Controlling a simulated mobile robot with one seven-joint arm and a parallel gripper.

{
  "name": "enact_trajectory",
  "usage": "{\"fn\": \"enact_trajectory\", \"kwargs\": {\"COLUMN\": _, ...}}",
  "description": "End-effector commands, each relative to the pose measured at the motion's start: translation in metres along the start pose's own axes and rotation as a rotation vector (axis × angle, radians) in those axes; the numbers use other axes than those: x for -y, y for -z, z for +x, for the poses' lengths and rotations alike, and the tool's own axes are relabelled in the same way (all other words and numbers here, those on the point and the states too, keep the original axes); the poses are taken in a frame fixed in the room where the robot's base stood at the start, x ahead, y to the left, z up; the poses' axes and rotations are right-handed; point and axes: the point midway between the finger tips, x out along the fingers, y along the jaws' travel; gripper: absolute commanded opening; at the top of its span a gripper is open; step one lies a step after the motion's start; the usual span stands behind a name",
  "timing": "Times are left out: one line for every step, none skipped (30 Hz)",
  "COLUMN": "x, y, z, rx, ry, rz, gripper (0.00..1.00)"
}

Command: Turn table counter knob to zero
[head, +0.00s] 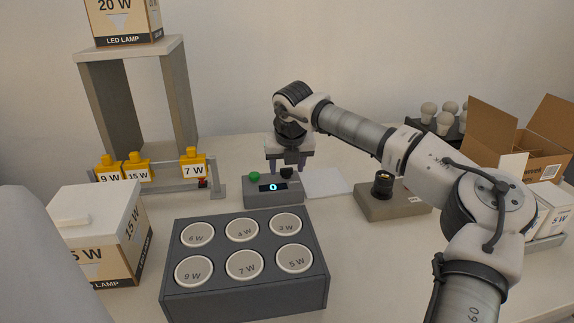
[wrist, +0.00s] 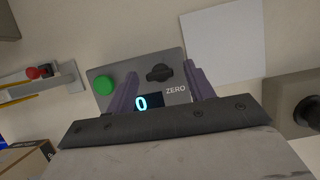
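The table counter (head: 272,196) is a grey box with a green button (head: 254,177), a black knob (head: 287,172) and a small display (head: 273,187) reading 0. My gripper (head: 290,163) points down just above the knob. In the wrist view, the knob (wrist: 159,73) shows between my two spread fingers (wrist: 160,82), with a visible gap on each side. The gripper is open and holds nothing. The word ZERO (wrist: 175,91) is printed on the counter below and right of the knob. The display (wrist: 148,102) also shows 0 there, partly covered by my gripper.
A dark tray with several round labelled wells (head: 245,307) stands in front of the counter. A rack with yellow-topped tags (head: 165,186) is left, a socket block (head: 392,208) right. A white sheet (head: 327,182) lies beside the counter. Lamp boxes (head: 110,257) and an open carton (head: 490,135) flank the table.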

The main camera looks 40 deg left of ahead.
Motion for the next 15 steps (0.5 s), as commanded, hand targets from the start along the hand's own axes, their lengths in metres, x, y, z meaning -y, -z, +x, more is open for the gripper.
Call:
{"fn": "enact_trajectory", "kwargs": {"x": 0.000, "y": 0.000, "z": 0.000, "rx": 0.000, "ry": 0.000, "rz": 0.000, "gripper": 0.53}}
{"fn": "enact_trajectory", "kwargs": {"x": 0.000, "y": 0.000, "z": 0.000, "rx": 0.000, "ry": 0.000, "rz": 0.000, "gripper": 0.53}}
{"fn": "enact_trajectory", "kwargs": {"x": 0.000, "y": 0.000, "z": 0.000, "rx": 0.000, "ry": 0.000, "rz": -0.001, "gripper": 0.53}}
{"fn": "enact_trajectory", "kwargs": {"x": 0.000, "y": 0.000, "z": 0.000, "rx": 0.000, "ry": 0.000, "rz": -0.001, "gripper": 0.53}}
{"fn": "enact_trajectory", "kwargs": {"x": 0.000, "y": 0.000, "z": 0.000, "rx": 0.000, "ry": 0.000, "rz": -0.001, "gripper": 0.53}}
{"fn": "enact_trajectory", "kwargs": {"x": 0.000, "y": 0.000, "z": 0.000, "rx": 0.001, "ry": 0.000, "rz": -0.001, "gripper": 0.53}}
{"fn": "enact_trajectory", "kwargs": {"x": 0.000, "y": 0.000, "z": -0.001, "rx": 0.001, "ry": 0.000, "rz": -0.001, "gripper": 0.53}}
{"fn": "enact_trajectory", "kwargs": {"x": 0.000, "y": 0.000, "z": -0.002, "rx": 0.001, "ry": 0.000, "rz": -0.001, "gripper": 0.53}}
{"fn": "enact_trajectory", "kwargs": {"x": 0.000, "y": 0.000, "z": -0.004, "rx": 0.002, "ry": 0.000, "rz": -0.001, "gripper": 0.53}}
{"fn": "enact_trajectory", "kwargs": {"x": 0.000, "y": 0.000, "z": -0.006, "rx": 0.002, "ry": 0.000, "rz": -0.001, "gripper": 0.53}}
{"fn": "enact_trajectory", "kwargs": {"x": 0.000, "y": -0.001, "z": -0.010, "rx": 0.002, "ry": 0.000, "rz": -0.001, "gripper": 0.53}}
{"fn": "enact_trajectory", "kwargs": {"x": 0.000, "y": -0.001, "z": -0.015, "rx": 0.003, "ry": 0.001, "rz": -0.001, "gripper": 0.53}}
{"fn": "enact_trajectory", "kwargs": {"x": 0.000, "y": -0.001, "z": -0.020, "rx": 0.003, "ry": 0.001, "rz": -0.001, "gripper": 0.53}}
{"fn": "enact_trajectory", "kwargs": {"x": 0.000, "y": -0.001, "z": -0.026, "rx": 0.003, "ry": 0.001, "rz": -0.002, "gripper": 0.53}}
{"fn": "enact_trajectory", "kwargs": {"x": 0.000, "y": -0.001, "z": -0.035, "rx": 0.004, "ry": 0.001, "rz": -0.002, "gripper": 0.53}}
